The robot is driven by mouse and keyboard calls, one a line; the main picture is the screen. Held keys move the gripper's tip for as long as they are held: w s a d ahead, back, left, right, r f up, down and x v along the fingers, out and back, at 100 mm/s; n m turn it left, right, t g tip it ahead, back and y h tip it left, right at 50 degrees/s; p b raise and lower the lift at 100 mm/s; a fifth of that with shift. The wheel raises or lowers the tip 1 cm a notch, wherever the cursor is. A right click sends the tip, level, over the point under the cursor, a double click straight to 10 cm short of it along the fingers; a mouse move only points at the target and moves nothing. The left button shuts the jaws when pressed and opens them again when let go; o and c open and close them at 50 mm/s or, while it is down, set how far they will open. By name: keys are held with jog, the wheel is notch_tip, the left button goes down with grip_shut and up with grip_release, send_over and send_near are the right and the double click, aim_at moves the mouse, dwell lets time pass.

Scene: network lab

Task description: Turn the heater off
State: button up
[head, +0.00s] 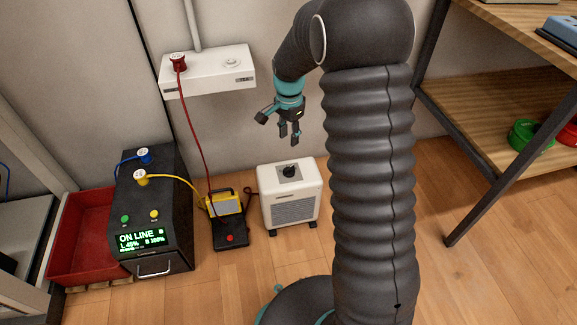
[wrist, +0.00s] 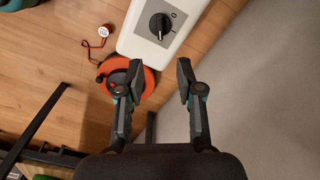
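The heater (head: 291,208) is a white box on small dark feet on the floor, with a grey front grille. A black knob (head: 290,171) sits on a grey plate on its top. In the wrist view the heater (wrist: 140,45) is at the top, and its knob (wrist: 160,27) has a pale marker line; I cannot read its setting for certain. My gripper (head: 280,128) hangs above the heater, beside the wall and apart from the knob. In the wrist view my gripper (wrist: 160,83) has its fingers spread with nothing between them, and the knob is beyond the fingertips.
A black power unit (head: 153,215) reading ON LINE stands left, beside a red bin (head: 88,240). A yellow-and-black device (head: 228,220) stands beside the heater. A white wall outlet box (head: 207,72) holds a red plug. A wooden shelf (head: 490,75) stands right. An orange reel (wrist: 145,88) lies near the heater.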

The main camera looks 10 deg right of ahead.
aim_at(289, 167)
notch_tip(289, 167, down, 14)
jog(key=shift+r+b, duration=0.1)
jog(key=shift+b, duration=0.85)
grip_shut()
